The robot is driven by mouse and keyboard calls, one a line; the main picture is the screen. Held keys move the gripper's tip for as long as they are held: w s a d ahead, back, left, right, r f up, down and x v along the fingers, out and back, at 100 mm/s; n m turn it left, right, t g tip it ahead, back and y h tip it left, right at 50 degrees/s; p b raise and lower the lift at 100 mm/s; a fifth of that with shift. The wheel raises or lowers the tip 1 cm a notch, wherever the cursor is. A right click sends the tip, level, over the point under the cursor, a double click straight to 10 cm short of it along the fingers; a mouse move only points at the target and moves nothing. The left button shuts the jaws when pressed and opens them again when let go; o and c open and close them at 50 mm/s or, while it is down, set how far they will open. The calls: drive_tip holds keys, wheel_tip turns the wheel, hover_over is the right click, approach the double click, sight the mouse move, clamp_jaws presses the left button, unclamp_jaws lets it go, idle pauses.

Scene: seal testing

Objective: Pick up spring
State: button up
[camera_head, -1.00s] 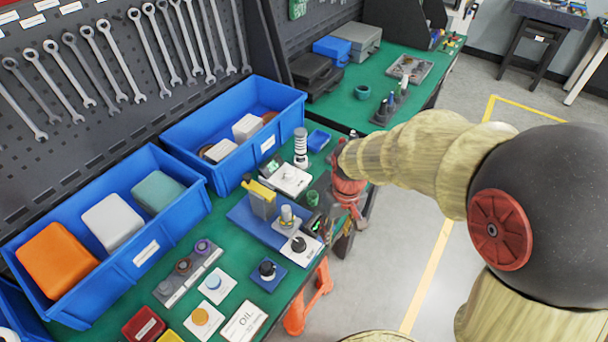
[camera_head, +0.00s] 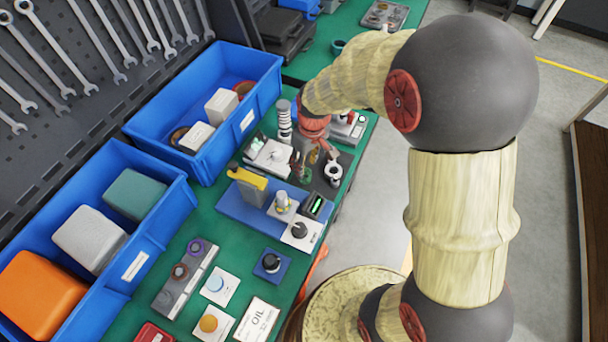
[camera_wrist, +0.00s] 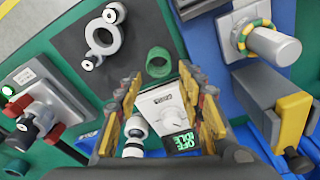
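A white upright coil with dark bands (camera_head: 285,122), which looks like the spring, stands on the green bench in front of the far blue bin. My gripper (camera_head: 314,163) is just right of it in the head view, pointing down and apart from it. In the wrist view my gripper (camera_wrist: 160,82) has its two fingers spread with nothing held between them. A white ringed piece (camera_wrist: 134,128) beside the left finger may be the same coil, partly hidden by that finger. A white unit with a green display (camera_wrist: 168,105) lies below and between the fingers.
A valve fixture (camera_wrist: 42,115) is at left. A blue platform (camera_head: 240,207) carries a yellow-topped press (camera_head: 250,187). Blue bins (camera_head: 150,125) line the bench's back.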

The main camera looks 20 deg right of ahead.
sight(305, 173)
drive_tip(key=f+b, duration=0.1)
drive_tip(key=f, duration=0.1)
drive_tip(key=f+b, duration=0.1)
drive_tip(key=f, duration=0.3)
drive_tip(key=shift+w+f+b, duration=0.25)
drive_tip(key=shift+b, duration=0.15)
drive_tip(key=shift+c, duration=0.8)
drive_tip(key=c, duration=0.8)
drive_tip(key=shift+o, duration=0.2)
